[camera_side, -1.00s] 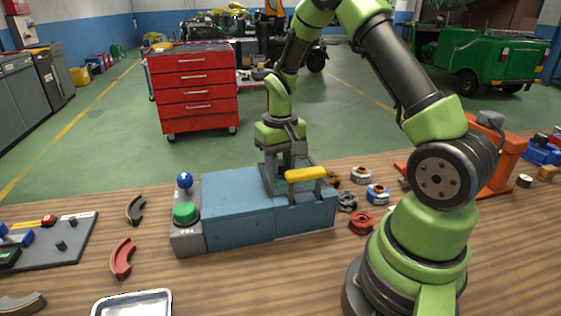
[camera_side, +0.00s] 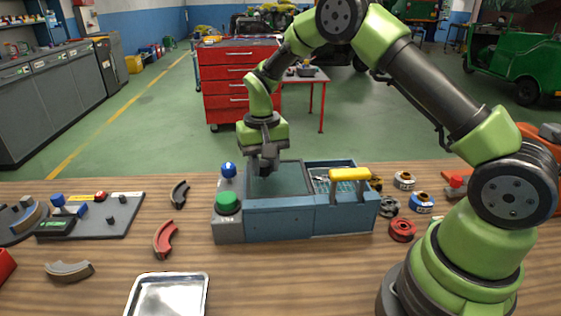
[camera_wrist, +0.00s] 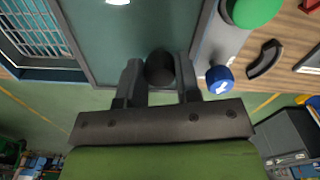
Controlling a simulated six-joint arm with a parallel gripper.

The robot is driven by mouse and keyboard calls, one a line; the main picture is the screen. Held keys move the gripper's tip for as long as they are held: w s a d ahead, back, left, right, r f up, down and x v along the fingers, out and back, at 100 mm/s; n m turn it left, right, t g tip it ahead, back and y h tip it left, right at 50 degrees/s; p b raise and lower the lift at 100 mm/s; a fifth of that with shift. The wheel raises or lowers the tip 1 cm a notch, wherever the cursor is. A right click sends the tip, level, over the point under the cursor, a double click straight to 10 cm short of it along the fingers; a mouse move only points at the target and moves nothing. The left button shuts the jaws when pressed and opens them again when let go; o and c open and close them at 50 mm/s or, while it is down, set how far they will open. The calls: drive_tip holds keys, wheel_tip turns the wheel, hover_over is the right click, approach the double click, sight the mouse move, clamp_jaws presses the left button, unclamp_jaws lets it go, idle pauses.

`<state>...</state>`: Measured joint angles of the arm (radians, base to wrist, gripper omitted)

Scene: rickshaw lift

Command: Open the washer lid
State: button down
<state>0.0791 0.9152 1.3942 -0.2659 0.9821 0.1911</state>
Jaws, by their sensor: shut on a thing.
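The washer (camera_side: 285,220) is a blue box on the wooden bench. Its grey-teal lid (camera_side: 290,182) lies over the left part of the box, and the right part is uncovered, showing a light wire basket (camera_side: 321,184) inside. My gripper (camera_side: 264,168) is above the lid, pointing down. In the wrist view my gripper (camera_wrist: 160,78) is closed around a dark round knob (camera_wrist: 159,66) near the edge of the lid (camera_wrist: 130,35). The basket also shows there (camera_wrist: 28,28). The fingers partly hide the knob.
A metal tray (camera_side: 168,295) lies in front, and small rings and spools (camera_side: 402,229) lie to the right.

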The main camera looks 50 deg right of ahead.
drive_tip(key=shift+w+a, duration=0.25)
drive_tip(key=c, duration=0.8)
unclamp_jaws()
drive_tip(key=shift+d, duration=0.1)
wheel_tip(320, 180, up, 9)
drive_tip(key=shift+r, duration=0.5)
